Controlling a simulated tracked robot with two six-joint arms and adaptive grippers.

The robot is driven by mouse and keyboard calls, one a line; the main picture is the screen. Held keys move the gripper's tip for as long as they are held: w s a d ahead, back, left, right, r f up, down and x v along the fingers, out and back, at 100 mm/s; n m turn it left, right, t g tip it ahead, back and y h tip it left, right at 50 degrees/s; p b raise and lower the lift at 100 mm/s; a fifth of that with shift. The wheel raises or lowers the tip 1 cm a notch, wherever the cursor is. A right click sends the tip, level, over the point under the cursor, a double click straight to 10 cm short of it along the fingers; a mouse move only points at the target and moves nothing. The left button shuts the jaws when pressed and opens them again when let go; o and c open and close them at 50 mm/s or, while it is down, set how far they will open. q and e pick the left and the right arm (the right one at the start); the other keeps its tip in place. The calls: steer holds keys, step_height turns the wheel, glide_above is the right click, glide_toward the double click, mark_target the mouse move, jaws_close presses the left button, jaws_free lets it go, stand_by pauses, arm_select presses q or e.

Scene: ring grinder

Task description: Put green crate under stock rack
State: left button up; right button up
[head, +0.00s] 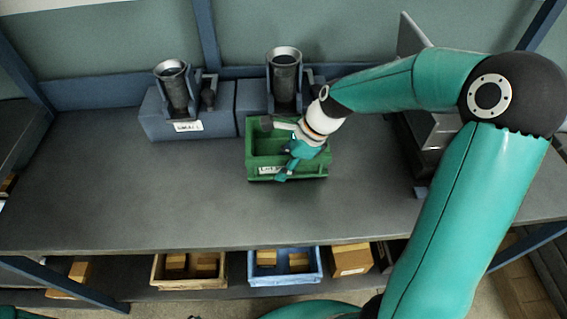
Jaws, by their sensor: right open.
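The green crate (290,174) sits upright on the grey table, with a white label on its front wall. My right gripper (281,150) is over the crate, with its fingers spread and nothing seen between them. It covers part of the crate's right side and inside. I cannot tell whether the fingers touch the crate. Behind the crate, a dark cylinder with a pale rim (285,84) stands on a blue-grey block. A similar cylinder (174,88) stands on the left block (160,119). I cannot tell which fixture is the stock rack. My left gripper is not seen.
The table (130,195) is clear to the left and in front of the crate. A grey machine (432,125) stands at the right, partly behind my right arm. A lower shelf holds a tan bin (188,283), a blue bin (285,279) and cardboard boxes (351,260).

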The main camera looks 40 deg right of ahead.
steer(key=v, duration=1.2)
steer(key=shift+d+p, duration=0.1)
steer(key=shift+p, duration=0.3)
steer(key=shift+r, duration=0.1)
